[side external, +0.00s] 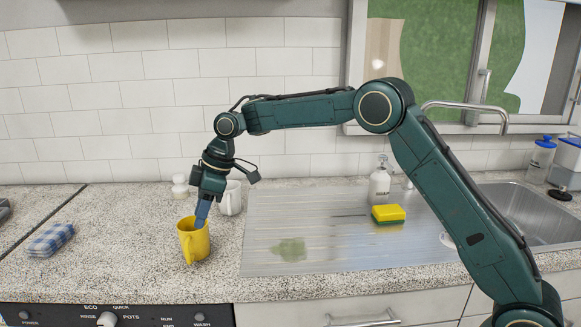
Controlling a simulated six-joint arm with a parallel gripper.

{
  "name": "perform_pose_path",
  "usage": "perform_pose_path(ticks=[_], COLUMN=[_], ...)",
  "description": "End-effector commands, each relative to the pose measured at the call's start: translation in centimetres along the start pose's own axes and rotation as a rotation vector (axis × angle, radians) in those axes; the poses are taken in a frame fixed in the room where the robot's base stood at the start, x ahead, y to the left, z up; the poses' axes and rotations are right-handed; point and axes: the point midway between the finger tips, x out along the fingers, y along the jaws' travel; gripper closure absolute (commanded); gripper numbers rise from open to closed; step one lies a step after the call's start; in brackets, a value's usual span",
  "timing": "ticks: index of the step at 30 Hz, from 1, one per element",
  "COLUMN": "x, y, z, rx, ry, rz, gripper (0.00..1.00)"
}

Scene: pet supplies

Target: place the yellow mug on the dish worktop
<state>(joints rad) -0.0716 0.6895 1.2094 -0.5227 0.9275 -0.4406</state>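The yellow mug (195,244) stands upright on the speckled counter, left of the metal draining surface. My gripper (202,212) points down at the mug's rim from above, its blue fingers reaching to the mug's opening. Whether the fingers are open or shut on the mug's wall cannot be told from this view. The ribbed metal worktop (340,253) lies to the right of the mug, with a greenish stain on its left part.
A white mug (231,198) stands close behind my gripper. A soap bottle (380,184) and a yellow-green sponge (388,215) are at the back right of the metal surface. A sink (540,215) and tap (470,106) are further right. A checked cloth (51,240) lies left.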

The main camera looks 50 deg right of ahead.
Motion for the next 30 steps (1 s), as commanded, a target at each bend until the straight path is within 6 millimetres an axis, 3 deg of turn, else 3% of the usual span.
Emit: perform_pose_path(ticks=[11, 17, 23, 30], x=[0.0, -1.4, -5.0, -10.5], y=[0.0, -0.4, -1.8, -4.9], z=[0.0, 0.2, 1.2, 3.7], rx=[0.000, 0.022, 0.088, 0.207], ry=[0.000, 0.001, 0.002, 0.005], rz=[0.001, 0.013, 0.047, 0.104], gripper=[0.67, 0.67, 0.67, 0.67])
